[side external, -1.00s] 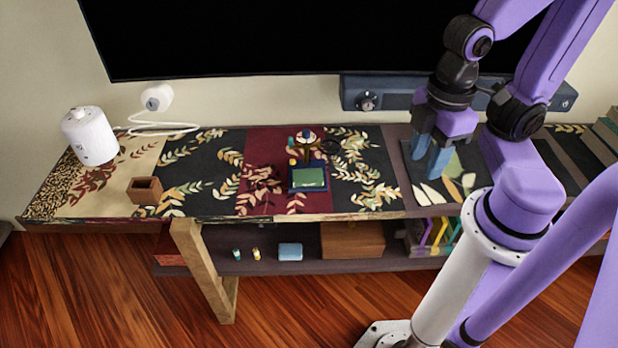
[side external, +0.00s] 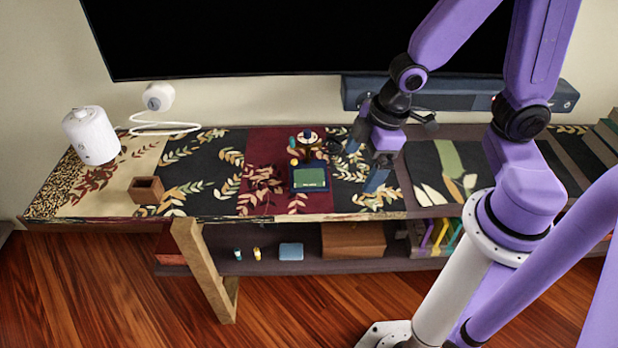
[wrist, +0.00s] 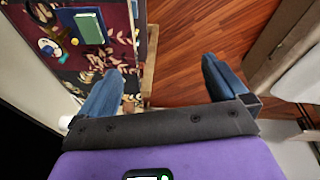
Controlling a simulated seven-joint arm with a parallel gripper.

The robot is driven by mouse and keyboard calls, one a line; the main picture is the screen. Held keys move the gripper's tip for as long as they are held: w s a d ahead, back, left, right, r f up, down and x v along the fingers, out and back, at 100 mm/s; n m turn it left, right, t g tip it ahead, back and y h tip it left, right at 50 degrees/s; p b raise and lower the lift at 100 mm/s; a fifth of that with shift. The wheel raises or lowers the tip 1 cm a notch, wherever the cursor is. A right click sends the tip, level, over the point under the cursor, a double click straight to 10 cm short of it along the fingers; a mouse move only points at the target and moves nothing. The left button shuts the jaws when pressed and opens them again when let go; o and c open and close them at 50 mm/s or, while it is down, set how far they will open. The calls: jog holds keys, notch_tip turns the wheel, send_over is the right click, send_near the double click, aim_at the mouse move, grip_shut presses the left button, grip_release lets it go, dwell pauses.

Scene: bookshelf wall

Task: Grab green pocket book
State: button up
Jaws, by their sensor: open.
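The green pocket book (side external: 309,179) lies on the dark red strip of the shelf top, near its front edge, with a dark blue border around it. It also shows in the wrist view (wrist: 89,28), at the upper left. My gripper (side external: 366,168) is open and empty, above the shelf top to the right of the book. In the wrist view its two blue fingers (wrist: 165,75) are spread wide, with the shelf edge and wooden floor between them. The book is outside the fingers and apart from them.
Small items, including a round-topped object (side external: 308,137), stand just behind the book. A wooden box (side external: 146,190) and a white canister (side external: 91,136) are at the left. A soundbar (side external: 460,95) runs along the wall behind. The lower shelf holds a brown box (side external: 353,240).

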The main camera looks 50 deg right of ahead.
jog(key=w+d+f+t+y, duration=0.1)
jog(key=w+d+f, duration=0.2)
jog(key=w+f, duration=0.35)
jog(key=m+t+y, duration=0.2)
jog(key=m+t, duration=0.5)
jog(key=t, duration=0.1)
send_near(316, 176)
jog(key=x, duration=0.9)
jog(key=shift+w, duration=0.2)
jog(key=shift+s, duration=0.1)
jog(key=c, duration=1.3)
